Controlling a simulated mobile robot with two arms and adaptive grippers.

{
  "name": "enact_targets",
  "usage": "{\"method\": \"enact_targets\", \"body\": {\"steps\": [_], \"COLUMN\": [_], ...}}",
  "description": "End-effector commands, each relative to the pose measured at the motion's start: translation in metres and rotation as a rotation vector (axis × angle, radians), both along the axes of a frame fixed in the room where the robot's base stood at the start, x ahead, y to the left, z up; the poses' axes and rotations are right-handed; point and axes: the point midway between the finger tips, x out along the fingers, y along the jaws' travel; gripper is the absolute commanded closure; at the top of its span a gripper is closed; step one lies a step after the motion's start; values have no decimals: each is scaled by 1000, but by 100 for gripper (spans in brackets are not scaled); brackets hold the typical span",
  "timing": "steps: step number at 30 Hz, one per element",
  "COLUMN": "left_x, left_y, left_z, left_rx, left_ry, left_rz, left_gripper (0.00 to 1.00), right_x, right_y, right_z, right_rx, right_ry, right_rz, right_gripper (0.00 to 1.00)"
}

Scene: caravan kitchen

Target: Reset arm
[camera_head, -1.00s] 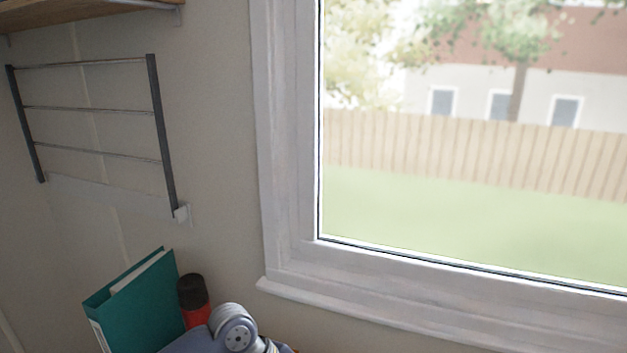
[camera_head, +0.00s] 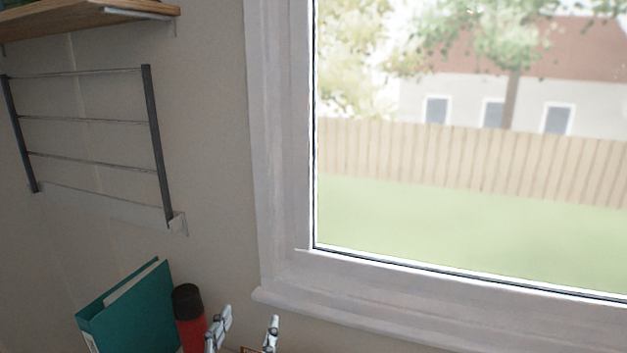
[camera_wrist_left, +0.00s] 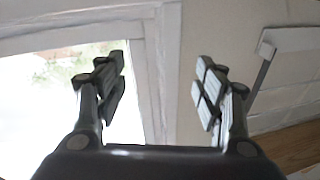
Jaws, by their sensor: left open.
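My left gripper (camera_head: 245,333) shows at the bottom edge of the head view, with its two fingers upright and apart. It is just right of a red bottle with a black top. In the left wrist view the same gripper (camera_wrist_left: 158,92) is open, with nothing between its fingers. Behind it there are the window frame and the bare wall. My right gripper is not in either view.
A teal binder (camera_head: 135,318) stands at the lower left beside the red bottle (camera_head: 190,325). A wall rack (camera_head: 95,120) hangs above them, below a wooden shelf (camera_head: 90,22). A large white window frame (camera_head: 275,200) fills the right side.

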Motion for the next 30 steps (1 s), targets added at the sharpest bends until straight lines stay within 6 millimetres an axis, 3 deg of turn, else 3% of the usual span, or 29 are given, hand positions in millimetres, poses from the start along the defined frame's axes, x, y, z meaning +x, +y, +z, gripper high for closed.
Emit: {"method": "enact_targets", "body": {"steps": [1,5,10,15,22,30], "left_x": [-7,-37,-107,-179,-272,-254], "left_y": [19,60,89,94,89,86], "left_z": [-26,-95,-176,-223,-252,-332], "left_rx": [-8,5,53,102,161,169], "left_ry": [104,391,780,1080,1397,1419], "left_rz": [66,192,249,209,85,85], "left_gripper": [37,37,37,37,37,37], "right_x": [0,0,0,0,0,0], "right_y": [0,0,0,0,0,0], "right_z": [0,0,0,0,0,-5], "right_rx": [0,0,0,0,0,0], "right_ry": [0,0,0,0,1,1], "right_rz": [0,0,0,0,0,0], "right_gripper": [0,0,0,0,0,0]}}
